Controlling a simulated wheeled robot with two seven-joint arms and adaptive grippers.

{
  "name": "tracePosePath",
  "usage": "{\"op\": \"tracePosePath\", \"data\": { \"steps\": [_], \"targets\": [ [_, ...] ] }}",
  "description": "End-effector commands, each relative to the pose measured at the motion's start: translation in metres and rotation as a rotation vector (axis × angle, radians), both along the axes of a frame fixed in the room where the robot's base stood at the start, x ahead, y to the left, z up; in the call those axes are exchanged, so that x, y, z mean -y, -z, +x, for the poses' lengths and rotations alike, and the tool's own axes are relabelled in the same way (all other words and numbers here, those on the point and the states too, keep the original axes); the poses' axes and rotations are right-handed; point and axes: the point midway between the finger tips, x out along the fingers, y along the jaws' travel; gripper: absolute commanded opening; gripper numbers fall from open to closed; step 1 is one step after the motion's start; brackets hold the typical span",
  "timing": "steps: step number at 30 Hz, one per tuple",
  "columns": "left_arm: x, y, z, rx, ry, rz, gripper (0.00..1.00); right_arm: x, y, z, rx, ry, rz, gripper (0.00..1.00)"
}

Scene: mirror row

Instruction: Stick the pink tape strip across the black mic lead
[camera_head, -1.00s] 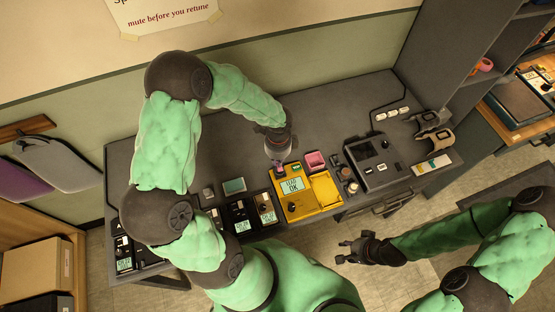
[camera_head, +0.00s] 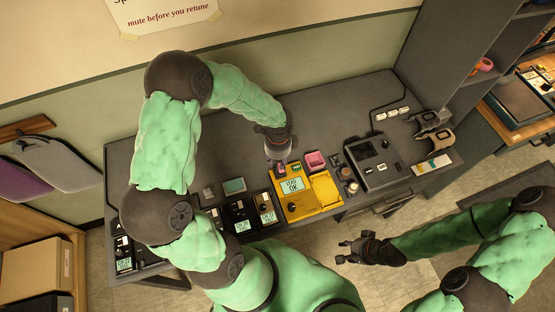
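My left gripper (camera_head: 279,164) points down at the back left edge of the yellow tester, whose screen reads "LEAD OK". A small pink patch (camera_head: 282,169) shows at its fingertips; it may be the pink tape strip, but it is too small to tell whether it is held. The wrist hides the gap between the fingers. A thin black lead (camera_head: 373,104) runs along the back right of the desk by several white tabs; I cannot tell whether it is the mic lead. My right gripper (camera_head: 346,251) is open and empty in front of the desk, above the floor.
The yellow tester (camera_head: 325,190) has an open tray. Several small black units line the front left. The desk's back middle (camera_head: 330,105) is clear.

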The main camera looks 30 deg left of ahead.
Motion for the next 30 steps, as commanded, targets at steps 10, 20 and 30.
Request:
{"op": "tracePosePath", "data": {
  "steps": [10,20,30],
  "targets": [
    [0.0,-0.05,0.003,0.006,0.0,0.001,0.34,0.0,0.0,0.0,0.0,0.0,0.0,0.4],
    [0.001,-0.106,0.003,0.004,-0.001,0.001,0.34,0.0,0.0,0.0,0.0,0.0,0.0,0.4],
    [0.001,-0.12,0.002,0.001,0.0,0.0,0.34,0.0,0.0,0.0,0.0,0.0,0.0,0.4]
  ]
}}
